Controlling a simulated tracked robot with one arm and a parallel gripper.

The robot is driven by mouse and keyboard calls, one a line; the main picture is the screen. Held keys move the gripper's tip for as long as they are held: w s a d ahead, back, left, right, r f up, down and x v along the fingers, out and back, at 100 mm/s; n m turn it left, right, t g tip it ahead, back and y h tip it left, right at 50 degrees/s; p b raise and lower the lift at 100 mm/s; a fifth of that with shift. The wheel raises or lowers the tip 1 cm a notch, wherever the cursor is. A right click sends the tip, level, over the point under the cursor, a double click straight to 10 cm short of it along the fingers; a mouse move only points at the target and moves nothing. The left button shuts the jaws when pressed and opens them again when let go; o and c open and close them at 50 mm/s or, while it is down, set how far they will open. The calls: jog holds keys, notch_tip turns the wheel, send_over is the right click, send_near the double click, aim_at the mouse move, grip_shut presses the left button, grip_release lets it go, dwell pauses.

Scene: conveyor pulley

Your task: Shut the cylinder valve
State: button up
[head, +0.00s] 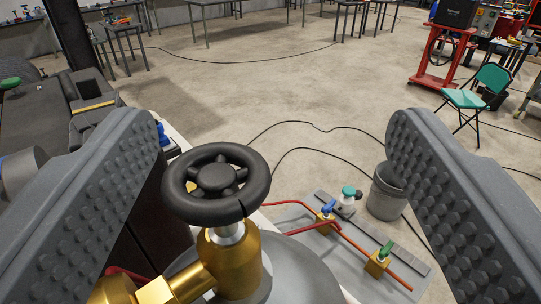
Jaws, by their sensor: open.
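The cylinder valve has a black round handwheel (217,183) on top of a brass valve body (232,262). It stands upright on a grey cylinder top (275,282) at the lower middle of the head view. My gripper (265,150) is open, with one studded grey jaw at the left and the other at the right. The handwheel is between the jaws, nearer the left one, and appears apart from both. The valve's lower brass fittings run off the bottom edge, and the cylinder's lower part is out of view.
Right of the valve, a grey panel (400,252) carries red pipes and small brass valves with blue and green handles. A grey bucket (385,190) stands behind it. A green chair (478,95) and red stand (437,60) are at back right. Open concrete floor (270,60) lies beyond.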

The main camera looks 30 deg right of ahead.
jog(key=s+a+b, duration=0.1)
jog(key=s, duration=0.7)
jog(key=shift+s+a+r, duration=0.15)
jog(key=shift+s+r, duration=0.15)
jog(key=shift+r, duration=0.1)
